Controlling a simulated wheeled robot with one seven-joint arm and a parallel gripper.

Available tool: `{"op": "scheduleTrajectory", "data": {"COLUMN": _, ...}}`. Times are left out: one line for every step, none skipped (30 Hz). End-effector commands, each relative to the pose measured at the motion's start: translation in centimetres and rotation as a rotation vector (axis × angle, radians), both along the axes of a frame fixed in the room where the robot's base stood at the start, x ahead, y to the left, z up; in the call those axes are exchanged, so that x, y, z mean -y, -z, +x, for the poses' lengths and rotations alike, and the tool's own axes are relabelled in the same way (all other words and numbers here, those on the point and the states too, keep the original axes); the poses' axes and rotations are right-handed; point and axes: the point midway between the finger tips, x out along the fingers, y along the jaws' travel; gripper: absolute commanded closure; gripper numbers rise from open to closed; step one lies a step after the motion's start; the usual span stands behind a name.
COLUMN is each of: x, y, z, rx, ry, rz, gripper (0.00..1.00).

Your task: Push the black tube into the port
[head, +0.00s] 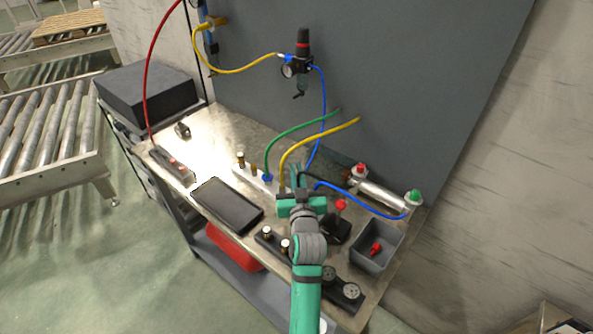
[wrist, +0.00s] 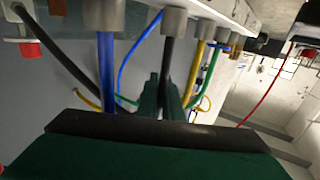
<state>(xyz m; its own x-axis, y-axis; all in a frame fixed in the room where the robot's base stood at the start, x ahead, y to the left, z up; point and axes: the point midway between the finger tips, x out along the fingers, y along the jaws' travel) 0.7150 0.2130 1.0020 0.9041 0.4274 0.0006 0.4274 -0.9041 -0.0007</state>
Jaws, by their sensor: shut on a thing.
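My gripper (wrist: 163,88) is shut on the black tube (wrist: 180,55), with its green fingers on either side of it. In the wrist view the tube's end meets a grey round port (wrist: 173,21) on the pale manifold. I cannot tell how deep the end sits. The rest of the black tube curves off to the upper left in the wrist view. In the head view my gripper (head: 297,176) is at the right end of the manifold (head: 255,179), and the black tube (head: 335,175) loops right toward a metal cylinder. My arm hides the port there.
Blue, yellow (head: 310,137) and green (head: 300,128) tubes run close around my gripper. A metal cylinder (head: 380,195) with red and green knobs and a grey bin (head: 377,262) stand right. A dark tablet (head: 228,204) lies left. The grey panel (head: 400,90) rises behind.

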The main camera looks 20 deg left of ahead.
Motion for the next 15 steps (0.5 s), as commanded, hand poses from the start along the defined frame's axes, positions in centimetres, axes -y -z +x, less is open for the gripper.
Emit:
{"op": "scheduleTrajectory", "data": {"x": 0.0, "y": 0.14, "z": 0.0, "rx": 0.0, "ry": 0.0, "rz": 0.0, "gripper": 1.0}}
{"op": "scheduleTrajectory", "data": {"x": 0.0, "y": 0.2, "z": 0.0, "rx": 0.0, "ry": 0.0, "rz": 0.0, "gripper": 1.0}}
{"op": "scheduleTrajectory", "data": {"x": 0.0, "y": 0.3, "z": 0.0, "rx": -0.001, "ry": 0.0, "rz": 0.0, "gripper": 1.0}}
{"op": "scheduleTrajectory", "data": {"x": 0.0, "y": 0.36, "z": 0.0, "rx": -0.001, "ry": 0.0, "rz": 0.0, "gripper": 1.0}}
{"op": "scheduleTrajectory", "data": {"x": 0.0, "y": 0.43, "z": 0.0, "rx": -0.001, "ry": 0.0, "rz": 0.0, "gripper": 1.0}}
{"op": "scheduleTrajectory", "data": {"x": 0.0, "y": 0.51, "z": 0.0, "rx": -0.001, "ry": 0.0, "rz": 0.0, "gripper": 1.0}}
{"op": "scheduleTrajectory", "data": {"x": 0.0, "y": 0.57, "z": 0.0, "rx": -0.001, "ry": 0.0, "rz": 0.0, "gripper": 1.0}}
{"op": "scheduleTrajectory", "data": {"x": 0.01, "y": 0.62, "z": 0.0, "rx": -0.001, "ry": 0.0, "rz": 0.0, "gripper": 1.0}}
{"op": "scheduleTrajectory", "data": {"x": 0.01, "y": 0.69, "z": 0.0, "rx": -0.001, "ry": 0.0, "rz": 0.0, "gripper": 1.0}}
{"op": "scheduleTrajectory", "data": {"x": 0.0, "y": 0.73, "z": 0.0, "rx": -0.001, "ry": 0.0, "rz": 0.0, "gripper": 1.0}}
{"op": "scheduleTrajectory", "data": {"x": 0.0, "y": 0.76, "z": 0.0, "rx": -0.001, "ry": 0.0, "rz": 0.0, "gripper": 1.0}}
{"op": "scheduleTrajectory", "data": {"x": 0.0, "y": 0.79, "z": 0.0, "rx": -0.002, "ry": 0.0, "rz": -0.001, "gripper": 1.0}}
{"op": "scheduleTrajectory", "data": {"x": 0.0, "y": 0.81, "z": 0.01, "rx": -0.002, "ry": 0.0, "rz": -0.001, "gripper": 1.0}}
{"op": "scheduleTrajectory", "data": {"x": 0.0, "y": 0.83, "z": 0.01, "rx": -0.003, "ry": 0.0, "rz": -0.001, "gripper": 0.91}}
{"op": "scheduleTrajectory", "data": {"x": -0.01, "y": 0.84, "z": 0.01, "rx": -0.003, "ry": 0.0, "rz": -0.001, "gripper": 0.82}}
